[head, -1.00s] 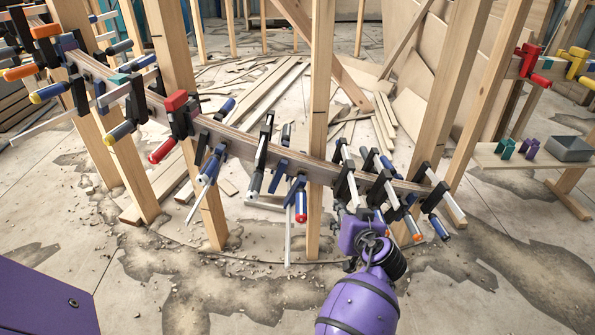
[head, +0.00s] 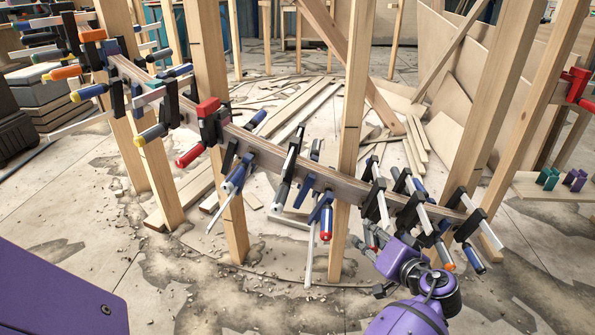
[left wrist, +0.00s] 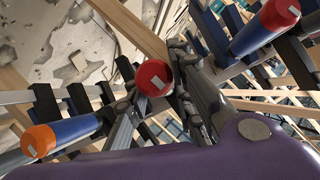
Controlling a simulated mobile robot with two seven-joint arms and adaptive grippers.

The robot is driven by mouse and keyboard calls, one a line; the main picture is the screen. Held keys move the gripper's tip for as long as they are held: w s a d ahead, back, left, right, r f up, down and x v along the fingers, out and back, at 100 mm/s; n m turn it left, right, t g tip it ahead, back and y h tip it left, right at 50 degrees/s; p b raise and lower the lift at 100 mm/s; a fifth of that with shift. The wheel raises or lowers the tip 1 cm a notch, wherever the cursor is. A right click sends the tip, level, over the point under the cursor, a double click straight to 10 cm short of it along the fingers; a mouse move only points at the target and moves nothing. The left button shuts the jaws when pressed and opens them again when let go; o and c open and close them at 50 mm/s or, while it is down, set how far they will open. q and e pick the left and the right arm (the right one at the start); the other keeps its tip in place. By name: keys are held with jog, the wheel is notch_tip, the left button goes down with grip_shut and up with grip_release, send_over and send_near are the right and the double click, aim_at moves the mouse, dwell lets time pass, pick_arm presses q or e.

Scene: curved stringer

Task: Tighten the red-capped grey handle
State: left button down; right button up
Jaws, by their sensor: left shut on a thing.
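In the left wrist view a round red cap (left wrist: 153,76) faces me between the fingers of my left gripper. The grey handle behind it is mostly hidden. My left gripper (head: 369,243) is shut on this handle, below the right part of the curved wooden stringer (head: 345,186) in the head view. The handle is too small and covered to make out there. A blue handle with a red cap (head: 326,234) hangs just to the left, apart from the gripper; a red-capped blue handle (left wrist: 275,18) also shows at upper right in the wrist view. My right gripper is not in view.
Several clamps crowd the stringer, among them an orange-capped blue handle (left wrist: 62,136) close to my left gripper. Upright wooden posts (head: 352,130) stand along the stringer. A low wooden shelf (head: 552,192) is at the right.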

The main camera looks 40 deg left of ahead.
pick_arm(q)
jog(key=shift+w+d, duration=0.1)
jog(key=shift+d, duration=0.05)
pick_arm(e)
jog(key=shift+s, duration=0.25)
pick_arm(q)
jog(key=c, duration=1.5)
grip_release()
jog(key=shift+c, duration=0.2)
jog(key=shift+r, duration=0.1)
jog(key=shift+d+r, duration=0.1)
jog(key=shift+d, duration=0.05)
jog(key=v, duration=1.1)
jog(key=shift+s+d, duration=0.25)
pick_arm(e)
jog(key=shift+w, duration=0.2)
pick_arm(q)
jog(key=shift+s, duration=0.1)
jog(key=s+d, duration=0.2)
jog(key=s+d+p, duration=0.1)
jog(key=s, duration=0.1)
jog(key=shift+f, duration=0.35)
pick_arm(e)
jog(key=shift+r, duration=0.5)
